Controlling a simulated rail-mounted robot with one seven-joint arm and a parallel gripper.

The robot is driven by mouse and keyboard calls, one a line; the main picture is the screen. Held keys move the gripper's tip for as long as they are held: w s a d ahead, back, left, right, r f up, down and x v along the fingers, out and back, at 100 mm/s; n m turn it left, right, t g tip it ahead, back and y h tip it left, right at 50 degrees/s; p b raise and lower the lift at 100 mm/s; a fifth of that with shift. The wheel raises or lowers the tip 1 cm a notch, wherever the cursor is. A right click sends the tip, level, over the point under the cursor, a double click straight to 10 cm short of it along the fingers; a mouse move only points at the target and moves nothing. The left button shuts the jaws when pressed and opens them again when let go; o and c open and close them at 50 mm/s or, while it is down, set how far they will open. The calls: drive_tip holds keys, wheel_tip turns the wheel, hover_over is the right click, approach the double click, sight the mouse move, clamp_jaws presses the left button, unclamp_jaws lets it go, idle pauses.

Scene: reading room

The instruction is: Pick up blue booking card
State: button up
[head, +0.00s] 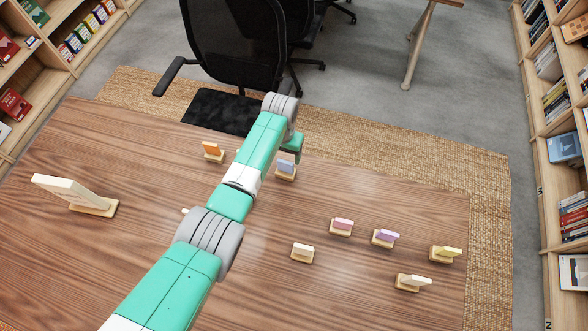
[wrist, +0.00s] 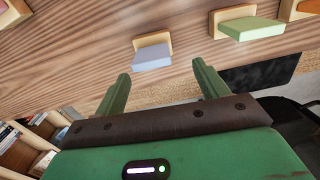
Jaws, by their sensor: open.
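The blue booking card (head: 286,165) is a small pale blue card on a wooden stand on the table, just below my gripper (head: 292,148) in the head view. In the wrist view the blue card (wrist: 152,57) lies ahead of the space between the two green fingers of my gripper (wrist: 160,72). The fingers are apart and nothing is between them. The card still stands in its holder. The head view does not show the fingertips clearly.
In the wrist view a green card (wrist: 252,28) stands right of the blue one. An orange card (head: 212,148) stands to the left in the head view. Pink (head: 343,223), purple (head: 387,235) and yellow (head: 449,251) cards stand nearer. A larger board (head: 70,190) is at the left.

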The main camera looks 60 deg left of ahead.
sight(285, 162)
drive_tip(key=f, duration=0.2)
drive_tip(key=d+f+b, duration=0.1)
drive_tip(key=f, duration=0.2)
drive_tip(key=shift+d+f, duration=0.25)
drive_tip(key=shift+f, duration=0.05)
drive_tip(key=shift+a+f+b, duration=0.1)
drive_tip(key=shift+f+b, duration=0.1)
drive_tip(key=shift+b, duration=0.1)
drive_tip(key=c, duration=1.1)
drive_tip(key=shift+r, duration=0.2)
drive_tip(key=shift+r+p, duration=0.25)
drive_tip(key=shift+p, duration=0.05)
drive_tip(key=r, duration=0.1)
drive_tip(key=r+p, duration=0.2)
drive_tip(key=shift+s+d+r, duration=0.15)
drive_tip(key=shift+s+d, duration=0.1)
drive_tip(key=shift+d, duration=0.1)
drive_tip(key=s+d+p, duration=0.4)
drive_tip(key=s+d, duration=0.6)
drive_tip(key=d, duration=0.1)
drive_tip(key=shift+d+r, duration=0.15)
drive_tip(key=shift+r, duration=0.3)
